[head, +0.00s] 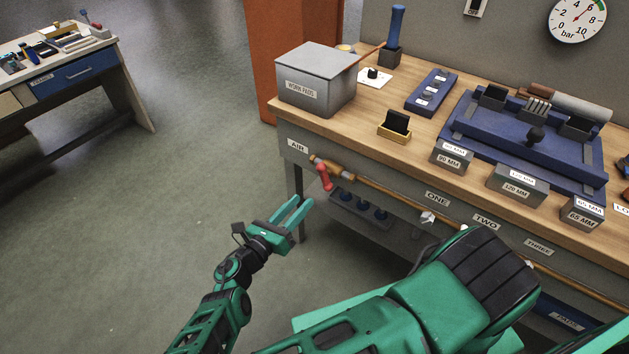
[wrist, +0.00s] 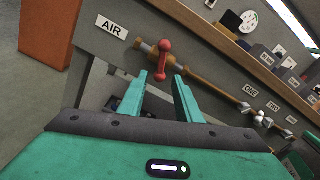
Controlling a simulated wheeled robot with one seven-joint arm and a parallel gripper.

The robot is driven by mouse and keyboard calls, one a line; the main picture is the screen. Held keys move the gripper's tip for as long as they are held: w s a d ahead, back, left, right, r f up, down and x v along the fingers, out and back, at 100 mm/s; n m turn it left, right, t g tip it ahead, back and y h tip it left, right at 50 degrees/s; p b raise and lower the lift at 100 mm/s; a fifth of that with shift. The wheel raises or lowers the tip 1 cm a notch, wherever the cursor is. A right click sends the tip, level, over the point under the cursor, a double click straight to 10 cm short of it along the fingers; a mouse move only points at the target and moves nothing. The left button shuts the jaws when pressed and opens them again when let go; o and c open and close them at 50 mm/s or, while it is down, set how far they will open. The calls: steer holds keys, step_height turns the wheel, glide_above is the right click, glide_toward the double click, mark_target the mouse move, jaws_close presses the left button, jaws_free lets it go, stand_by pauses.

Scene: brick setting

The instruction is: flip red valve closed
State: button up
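The red valve handle (head: 323,174) sits on a copper air pipe (head: 375,190) along the front of the workbench, below the AIR label. In the wrist view the red handle (wrist: 162,62) stands roughly upright in the picture, across the pipe (wrist: 215,88), with a round knob at each end. My gripper (head: 303,207) is green and open, with nothing between its fingers. In the wrist view its fingertips (wrist: 161,74) lie below and around the handle's lower part in the picture. I cannot tell the gap in depth; the head view shows the fingers short of the valve.
The workbench (head: 385,146) carries a grey WORK PADS box (head: 316,82), a blue fixture (head: 520,140) and labelled blocks. Dark knobs (head: 363,208) sit on a shelf beneath the pipe. A second bench (head: 75,80) stands far left. The floor (head: 170,190) between is clear.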

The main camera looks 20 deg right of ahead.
mark_target(323, 181)
steer(key=x, duration=1)
steer(key=shift+d, duration=0.45)
jaws_close()
